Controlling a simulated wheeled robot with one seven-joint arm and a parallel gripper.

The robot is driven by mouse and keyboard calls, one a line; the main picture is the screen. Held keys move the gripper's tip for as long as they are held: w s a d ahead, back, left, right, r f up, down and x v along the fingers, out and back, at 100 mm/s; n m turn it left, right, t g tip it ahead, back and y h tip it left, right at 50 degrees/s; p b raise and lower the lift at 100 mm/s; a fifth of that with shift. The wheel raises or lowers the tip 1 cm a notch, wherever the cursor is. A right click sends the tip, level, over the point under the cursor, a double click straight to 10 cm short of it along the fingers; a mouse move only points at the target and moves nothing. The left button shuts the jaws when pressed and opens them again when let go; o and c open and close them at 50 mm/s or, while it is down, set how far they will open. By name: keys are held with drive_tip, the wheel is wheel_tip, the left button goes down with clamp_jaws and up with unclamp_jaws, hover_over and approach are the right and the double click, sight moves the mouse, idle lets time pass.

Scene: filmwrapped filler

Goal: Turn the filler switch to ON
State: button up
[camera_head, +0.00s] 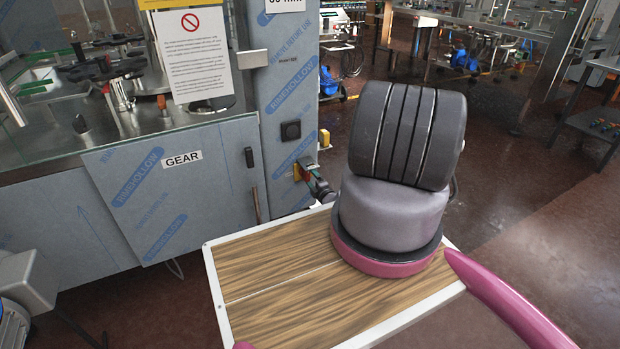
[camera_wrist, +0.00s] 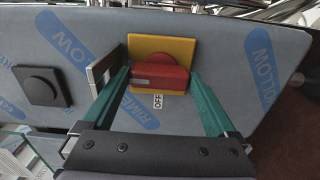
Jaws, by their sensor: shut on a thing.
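The filler switch is a red handle (camera_wrist: 160,77) on a yellow square plate (camera_wrist: 170,50), mounted on the grey film-wrapped panel. An ON label is not visible.
A black square knob (camera_wrist: 40,85) sits on the same panel; it also shows in the head view (camera_head: 290,130). A cabinet door marked GEAR (camera_head: 182,160) is to the left. Open brown floor (camera_head: 530,190) lies to the right, with work tables behind.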

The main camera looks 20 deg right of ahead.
drive_tip(key=shift+s+f, duration=0.1)
drive_tip(key=o, duration=1)
drive_tip(key=s, duration=1)
drive_tip(key=shift+s+d, duration=0.15)
drive_tip(key=shift+s, duration=0.25)
